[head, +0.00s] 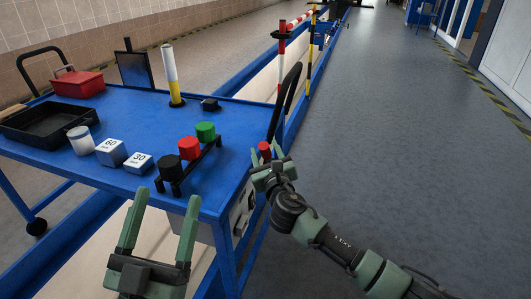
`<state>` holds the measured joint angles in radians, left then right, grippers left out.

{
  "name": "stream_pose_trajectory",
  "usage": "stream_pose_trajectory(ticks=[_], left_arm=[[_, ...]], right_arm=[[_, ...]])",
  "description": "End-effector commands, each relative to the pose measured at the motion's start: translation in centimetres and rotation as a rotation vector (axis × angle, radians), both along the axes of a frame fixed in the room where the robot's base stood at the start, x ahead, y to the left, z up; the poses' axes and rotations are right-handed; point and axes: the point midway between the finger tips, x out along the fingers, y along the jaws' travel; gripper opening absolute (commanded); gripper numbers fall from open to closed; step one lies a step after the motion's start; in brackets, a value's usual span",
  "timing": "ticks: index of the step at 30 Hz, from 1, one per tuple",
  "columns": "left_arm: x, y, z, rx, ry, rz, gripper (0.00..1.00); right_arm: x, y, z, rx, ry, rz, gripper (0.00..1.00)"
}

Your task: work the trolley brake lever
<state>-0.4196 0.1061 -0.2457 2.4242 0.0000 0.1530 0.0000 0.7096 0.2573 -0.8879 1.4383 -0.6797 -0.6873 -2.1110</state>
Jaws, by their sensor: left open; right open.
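The blue trolley (100,178) stands on the left with a flat blue top. A red knob (265,147) shows at its right side, close to the top's edge; it looks like the end of the brake lever, whose shaft is hidden. My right gripper (265,155) is open, with its fingers around or just beside the knob; I cannot tell whether they touch it. My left gripper (166,202) is open and empty in front of the trolley's near edge.
The trolley carries a rack with black, red and green knobs (189,148), white blocks (111,153), a white cup (81,140), a black tray (40,125), a red box (78,83) and a white-yellow post (171,75). A black handle (292,85) rises behind. The right floor is clear.

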Motion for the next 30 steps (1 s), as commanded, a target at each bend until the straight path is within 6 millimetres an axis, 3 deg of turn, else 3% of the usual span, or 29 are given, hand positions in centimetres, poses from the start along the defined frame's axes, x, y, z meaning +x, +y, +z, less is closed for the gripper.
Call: stream_pose_trajectory(ticks=[4, 9, 30], left_arm=[[0.01, 0.0, 0.0, 0.0, 0.001, 0.0, 0.73], [0.03, -0.01, -0.03, 0.001, 0.002, 0.0, 0.73], [0.04, 0.0, -0.08, 0.001, 0.003, 0.0, 0.73]], right_arm=[[0.0, 0.01, 0.02, 0.0, 0.0, 0.0, 0.46], [-0.01, 0.0, 0.01, 0.0, 0.0, 0.0, 0.0], [-0.04, 0.02, -0.04, 0.0, 0.0, 0.0, 0.0]])
